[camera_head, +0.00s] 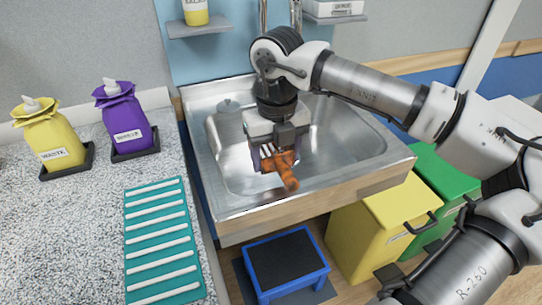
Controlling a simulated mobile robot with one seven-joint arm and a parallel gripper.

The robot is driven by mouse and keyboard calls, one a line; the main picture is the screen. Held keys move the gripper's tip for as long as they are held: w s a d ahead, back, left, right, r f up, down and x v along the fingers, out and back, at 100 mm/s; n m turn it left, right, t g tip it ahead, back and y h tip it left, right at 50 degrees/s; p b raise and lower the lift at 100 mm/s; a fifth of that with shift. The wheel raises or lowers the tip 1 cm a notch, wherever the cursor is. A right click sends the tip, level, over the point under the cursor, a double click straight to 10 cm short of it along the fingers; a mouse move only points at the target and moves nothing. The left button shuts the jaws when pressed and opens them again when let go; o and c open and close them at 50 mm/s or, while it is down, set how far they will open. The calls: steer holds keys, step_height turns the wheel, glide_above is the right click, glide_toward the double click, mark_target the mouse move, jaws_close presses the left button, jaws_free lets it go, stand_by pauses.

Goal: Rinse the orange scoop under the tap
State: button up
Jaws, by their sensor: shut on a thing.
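My gripper (273,157) is over the front part of the metal sink (345,142), pointing down. It is shut on the orange scoop (287,178), whose orange part sticks out below the fingers toward the sink's front rim. The scoop's other end is hidden by the gripper. The tap (263,16) shows as upright metal pipes at the top, behind my arm. Its spout is hidden by my wrist, and I cannot tell whether water runs.
A blue step stool (286,263), yellow bin (380,228) and green bin (440,185) stand below. Shelves flank the tap.

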steer(key=w+d+f, duration=0.2)
steer(key=w+d, duration=0.3)
steer(key=w, duration=0.5)
steer(key=shift+d+f+p, duration=0.15)
steer(key=shift+d+p, duration=0.1)
steer(key=shift+p, duration=0.1)
steer(key=shift+d, duration=0.15)
stand_by(0.5)
steer(key=shift+s+d, duration=0.2)
steer(key=shift+d, duration=0.2)
steer(key=shift+w+a, duration=0.1)
steer(key=shift+a, duration=0.05)
steer(key=shift+w+a, duration=0.2)
steer(key=shift+a, duration=0.2)
steer(key=shift+d+b, duration=0.1)
steer(key=shift+b, duration=0.2)
